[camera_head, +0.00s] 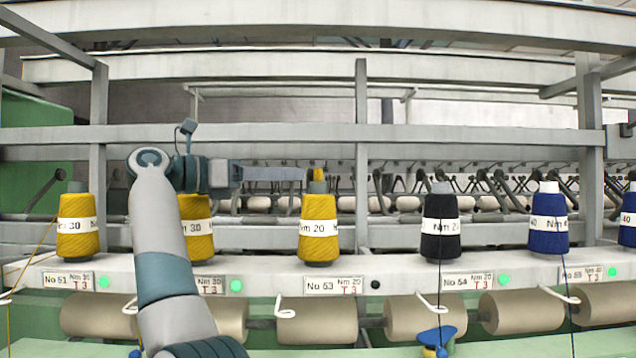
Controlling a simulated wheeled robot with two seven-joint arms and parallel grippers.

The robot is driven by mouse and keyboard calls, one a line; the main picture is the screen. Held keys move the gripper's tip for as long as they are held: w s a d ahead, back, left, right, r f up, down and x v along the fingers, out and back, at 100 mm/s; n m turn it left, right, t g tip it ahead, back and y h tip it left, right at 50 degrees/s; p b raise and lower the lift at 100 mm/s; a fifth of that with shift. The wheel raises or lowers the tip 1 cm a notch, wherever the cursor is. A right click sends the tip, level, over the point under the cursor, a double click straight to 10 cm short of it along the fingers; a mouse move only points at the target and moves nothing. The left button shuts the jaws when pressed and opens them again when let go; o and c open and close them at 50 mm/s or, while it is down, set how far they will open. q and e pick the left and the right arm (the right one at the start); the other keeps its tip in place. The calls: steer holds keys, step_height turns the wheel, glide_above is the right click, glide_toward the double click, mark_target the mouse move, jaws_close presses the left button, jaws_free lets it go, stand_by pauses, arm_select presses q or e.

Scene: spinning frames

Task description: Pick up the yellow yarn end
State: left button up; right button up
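A yellow yarn cone (318,243) labelled Nm 20 stands upright on the rail above the No 53 plate. A small yellow tuft, apparently the yarn end (319,174), shows at its grey top.
A yellow cone (77,243) stands at left; a black cone (441,243) and a blue cone (548,238) stand at right. A grey upright post (361,150) rises just right of the No 53 cone. Beige rollers (425,316) run below the white rail (400,268).

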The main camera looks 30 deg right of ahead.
mark_target(315, 174)
steer(key=d+p, duration=0.1)
steer(key=d, duration=0.5)
steer(key=shift+s+r+p, duration=0.1)
steer(key=shift+s+p, duration=0.1)
steer(key=shift+p, duration=0.15)
steer(key=shift+s+d, duration=0.1)
steer(key=shift+d, duration=0.45)
steer(key=shift+d+p, duration=0.7)
steer(key=shift+p, duration=0.05)
steer(key=d+p, duration=0.2)
steer(key=d, duration=0.1)
steer(key=shift+s, duration=0.15)
steer(key=shift+d, duration=0.4)
